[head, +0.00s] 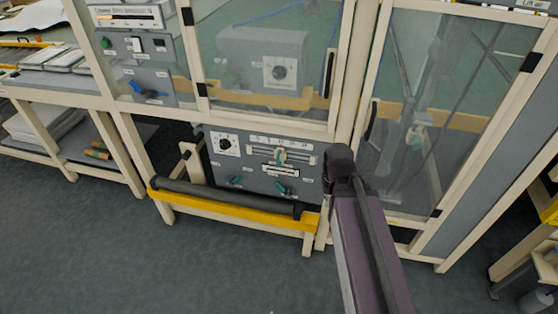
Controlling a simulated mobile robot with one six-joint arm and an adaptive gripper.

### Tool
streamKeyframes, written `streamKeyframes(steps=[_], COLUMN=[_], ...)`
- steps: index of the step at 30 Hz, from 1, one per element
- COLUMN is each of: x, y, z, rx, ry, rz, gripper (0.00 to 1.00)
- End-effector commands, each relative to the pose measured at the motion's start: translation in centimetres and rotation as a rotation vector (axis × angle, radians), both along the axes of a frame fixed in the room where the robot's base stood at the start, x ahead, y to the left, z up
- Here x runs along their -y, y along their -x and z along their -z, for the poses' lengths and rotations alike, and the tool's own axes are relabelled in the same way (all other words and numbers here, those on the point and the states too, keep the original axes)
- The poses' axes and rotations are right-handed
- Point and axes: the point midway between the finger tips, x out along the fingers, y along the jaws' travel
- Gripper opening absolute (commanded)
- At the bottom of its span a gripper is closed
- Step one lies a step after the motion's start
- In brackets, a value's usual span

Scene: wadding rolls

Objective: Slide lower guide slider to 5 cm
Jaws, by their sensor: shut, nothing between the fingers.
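The lower grey control panel (256,172) is set in the cream frame below the left glass door. On it, a slider with a teal handle (281,156) stands near the middle of a pale horizontal slot with a row of small labels above. The labels are too small to read, so I cannot tell its setting. My purple arm reaches up from the bottom right, and its dark end lies just right of the panel, overlapping its right edge. I cannot make out any gripper fingers, and no contact with the slider shows.
The glass door (270,65) is above. The floor in front is clear.

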Motion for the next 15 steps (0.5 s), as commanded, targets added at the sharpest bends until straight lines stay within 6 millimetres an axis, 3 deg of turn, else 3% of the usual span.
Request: streamKeyframes(steps=[4,9,15], x=[0.0,0.0,0.1], y=[0.0,-0.2,-1.3], z=[0.0,0.4,2.3], rx=[0.000,0.004,0.029], ry=[0.000,0.010,0.083], rz=[0.000,-0.015,-0.112], gripper=[0.03,0.54,0.54])
